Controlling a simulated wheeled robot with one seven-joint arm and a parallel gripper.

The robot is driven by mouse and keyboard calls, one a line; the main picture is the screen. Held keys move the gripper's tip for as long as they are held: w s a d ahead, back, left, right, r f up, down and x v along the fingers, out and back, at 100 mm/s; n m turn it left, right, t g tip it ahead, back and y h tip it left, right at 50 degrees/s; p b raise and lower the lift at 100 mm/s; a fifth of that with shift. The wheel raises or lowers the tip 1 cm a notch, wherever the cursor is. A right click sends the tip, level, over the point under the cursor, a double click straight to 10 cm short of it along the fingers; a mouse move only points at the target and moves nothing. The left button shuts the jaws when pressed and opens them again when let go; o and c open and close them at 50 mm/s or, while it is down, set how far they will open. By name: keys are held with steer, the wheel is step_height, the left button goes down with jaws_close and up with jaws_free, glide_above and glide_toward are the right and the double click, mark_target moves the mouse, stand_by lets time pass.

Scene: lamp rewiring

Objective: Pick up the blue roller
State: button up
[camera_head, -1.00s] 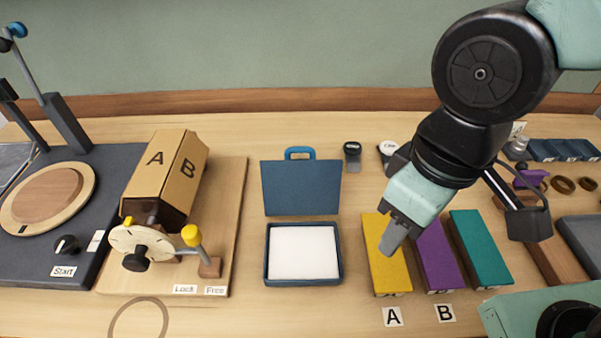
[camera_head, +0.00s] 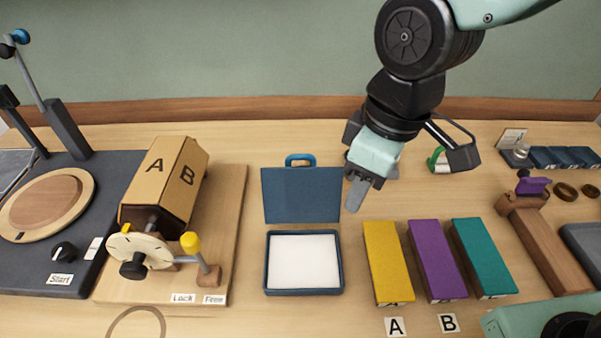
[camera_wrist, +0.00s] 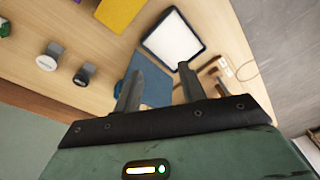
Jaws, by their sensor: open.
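I cannot clearly make out a roller shape. The blue thing nearest my gripper is a flat blue panel (camera_head: 302,195) with a rounded blue handle (camera_head: 300,159), behind a white-filled blue tray (camera_head: 304,291). My gripper (camera_head: 357,190) is open and empty, just right of the panel and seemingly above the table. In the wrist view the open fingers (camera_wrist: 158,72) point toward the panel (camera_wrist: 156,92), part of which shows between and behind them. The tray (camera_wrist: 173,40) lies beyond the fingertips there. No contact is visible.
Yellow (camera_head: 387,262), purple (camera_head: 437,260) and teal (camera_head: 482,258) blocks stand right of the tray. A box marked A and B (camera_head: 165,185) sits on a wooden crank stand at left. Two small stamp-like pieces, one dark (camera_wrist: 85,75), one white (camera_wrist: 47,60), stand nearby in the wrist view.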

steer(key=w+n, duration=0.1)
steer(key=w, duration=0.2)
steer(key=w+a+n, duration=0.1)
steer(key=w, duration=0.3)
steer(key=w+a+f+n+y, duration=0.1)
steer(key=w, duration=0.2)
steer(key=shift+w+f+t+b, duration=0.1)
steer(key=shift+w+t+b, duration=0.1)
steer(key=shift+t+b, duration=0.15)
steer(key=w+n+t+y, duration=0.15)
steer(key=w+n, duration=0.25)
steer(key=w, duration=0.7)
steer(key=p, duration=0.2)
glide_toward(303, 155)
steer(key=x, duration=0.5)
steer(key=shift+p+x, duration=0.85)
steer(key=shift+x, duration=2.15)
jaws_close()
